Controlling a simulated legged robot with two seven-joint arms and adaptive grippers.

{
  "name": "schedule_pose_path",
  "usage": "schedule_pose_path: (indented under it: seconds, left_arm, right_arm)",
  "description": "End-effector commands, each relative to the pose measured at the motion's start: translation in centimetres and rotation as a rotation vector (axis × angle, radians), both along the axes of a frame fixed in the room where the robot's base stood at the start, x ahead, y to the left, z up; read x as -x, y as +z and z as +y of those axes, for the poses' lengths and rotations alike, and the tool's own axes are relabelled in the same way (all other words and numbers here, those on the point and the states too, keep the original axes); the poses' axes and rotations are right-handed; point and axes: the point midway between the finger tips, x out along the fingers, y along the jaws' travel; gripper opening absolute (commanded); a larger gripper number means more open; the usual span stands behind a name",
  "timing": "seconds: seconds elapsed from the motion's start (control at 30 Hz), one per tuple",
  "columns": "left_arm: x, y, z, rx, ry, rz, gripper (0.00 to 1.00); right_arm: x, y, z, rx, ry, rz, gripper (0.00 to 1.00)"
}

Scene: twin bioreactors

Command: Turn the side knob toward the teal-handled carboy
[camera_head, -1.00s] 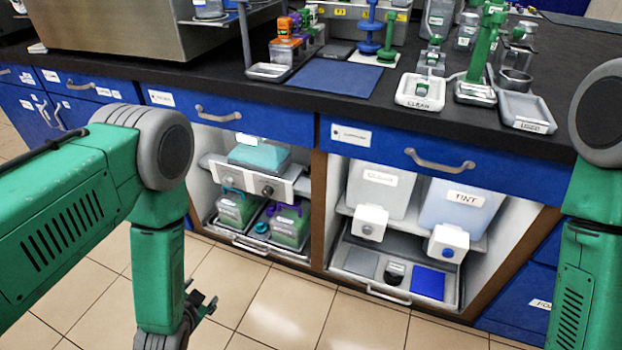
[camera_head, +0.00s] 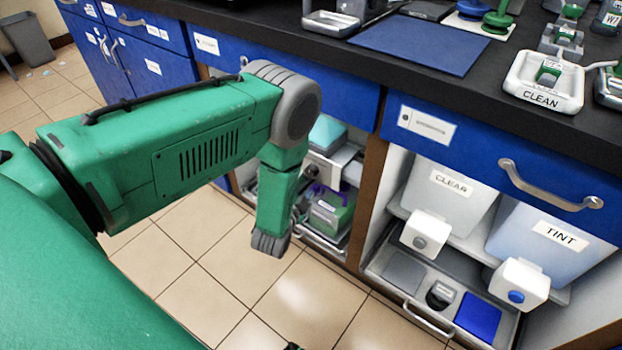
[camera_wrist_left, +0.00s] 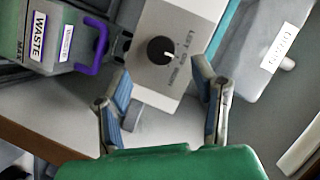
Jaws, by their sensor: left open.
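The side knob (camera_wrist_left: 161,50) is a round black dial with a white pointer mark on a pale panel (camera_wrist_left: 140,75). The panel's small lettering is tilted in the left wrist view. My left gripper (camera_wrist_left: 165,92) is open, its blue-padded fingers on either side below the knob, not visibly touching it. In the head view my left gripper (camera_head: 300,207) is mostly hidden behind my forearm, in front of the left cabinet bay. A green carboy with a purple handle (camera_wrist_left: 97,45) and a WASTE label stands beside the panel.
A teal container (camera_head: 327,133) sits above the panel. In the right bay stand the CLEAR container (camera_head: 447,200) and TINT container (camera_head: 535,245), with a pull-out tray (camera_head: 415,312) below. A wooden divider (camera_head: 370,190) separates the bays. Open tiled floor lies in front.

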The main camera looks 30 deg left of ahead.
Motion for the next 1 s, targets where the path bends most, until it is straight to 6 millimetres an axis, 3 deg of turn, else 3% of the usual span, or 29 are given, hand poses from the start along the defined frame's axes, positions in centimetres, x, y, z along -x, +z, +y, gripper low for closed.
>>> schedule_pose_path:
  seconds: [0.1, 0.3, 0.73, 0.87, 1.0]
  left_arm:
    - [-2.3, -0.8, 0.7, 0.001, 0.002, -0.004, 0.53]
    - [-4.9, -1.3, 1.3, 0.001, 0.001, -0.001, 0.53]
    - [-5.7, -1.3, 1.5, 0.001, 0.001, 0.001, 0.53]
    - [-5.7, -1.3, 1.5, 0.001, 0.001, 0.001, 0.07]
    - [-5.7, -1.3, 1.5, 0.002, 0.0, 0.002, 0.04]
  right_arm:
    - [0.0, -1.4, 0.0, 0.0, 0.0, 0.0, 0.0]
    - [0.0, -2.4, 0.0, 0.0, 0.0, 0.0, 0.0]
    - [0.0, -2.6, 0.0, 0.0, 0.0, 0.0, 0.0]
    - [0.0, -2.6, 0.0, 0.0, 0.0, 0.0, 0.0]
    - [0.0, -2.6, 0.0, 0.0, 0.0, 0.0, 0.0]
